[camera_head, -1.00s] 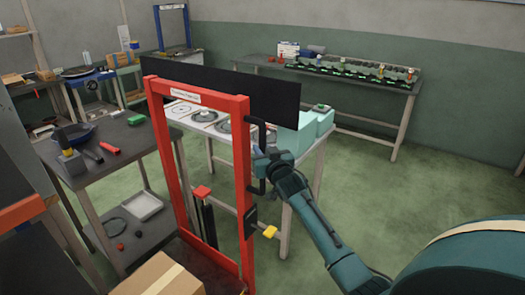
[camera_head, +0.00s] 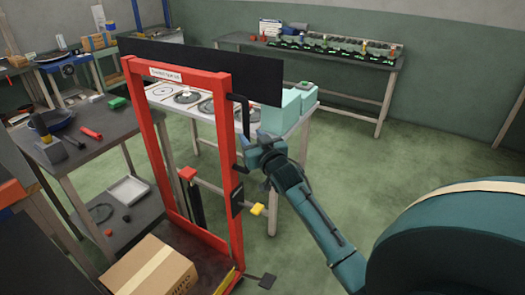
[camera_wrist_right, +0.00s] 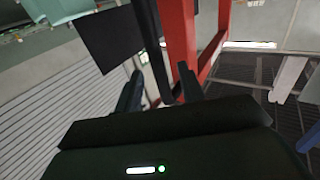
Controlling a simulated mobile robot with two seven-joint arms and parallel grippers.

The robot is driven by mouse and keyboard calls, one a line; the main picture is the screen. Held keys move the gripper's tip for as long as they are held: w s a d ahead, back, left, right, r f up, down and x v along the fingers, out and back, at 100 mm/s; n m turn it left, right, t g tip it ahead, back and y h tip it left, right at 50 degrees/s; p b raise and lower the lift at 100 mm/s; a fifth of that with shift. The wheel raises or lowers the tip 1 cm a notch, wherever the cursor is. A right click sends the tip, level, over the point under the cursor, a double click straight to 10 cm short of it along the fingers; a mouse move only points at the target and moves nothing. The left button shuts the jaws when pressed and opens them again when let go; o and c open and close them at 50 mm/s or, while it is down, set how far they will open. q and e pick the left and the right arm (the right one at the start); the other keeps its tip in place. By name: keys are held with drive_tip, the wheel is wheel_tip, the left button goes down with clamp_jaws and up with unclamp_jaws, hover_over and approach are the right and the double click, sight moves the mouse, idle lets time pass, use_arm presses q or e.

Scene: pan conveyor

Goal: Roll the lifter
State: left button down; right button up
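The lifter (camera_head: 231,165) is a red upright frame with a label on its top bar, a dark panel behind it and a black handle (camera_head: 237,108) on its right post. My right gripper (camera_head: 255,143) is at the lower part of this handle. In the right wrist view, the fingers of my right gripper (camera_wrist_right: 161,87) stand apart, with the black handle bar (camera_wrist_right: 152,40) running down between them. A gap shows between the bar and the left finger. The red frame (camera_wrist_right: 180,35) is just beyond. My left gripper is out of view.
A cardboard box (camera_head: 150,268) sits low at the lifter's near side. A dark table (camera_head: 95,150) with tools stands left. A white table (camera_head: 296,122) with teal boxes (camera_head: 280,113) is behind the lifter. Green floor (camera_head: 420,155) is open to the right.

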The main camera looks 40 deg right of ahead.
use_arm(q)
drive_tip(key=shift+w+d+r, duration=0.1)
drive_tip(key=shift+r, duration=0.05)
use_arm(e)
drive_tip(key=s+a, duration=0.1)
drive_tip(key=s, duration=0.6)
drive_tip(key=shift+s+a, duration=0.15)
drive_tip(key=shift+a, duration=0.1)
drive_tip(key=shift+f, duration=0.1)
drive_tip(key=s+a+f+n+g+y, duration=0.5)
drive_tip(key=s+a+f+g+y, duration=0.1)
drive_tip(key=s+a+f, duration=1.5)
drive_tip(key=shift+s+a+f+g+y, duration=0.45)
drive_tip(key=shift+s+a, duration=0.4)
drive_tip(key=shift+a, duration=0.35)
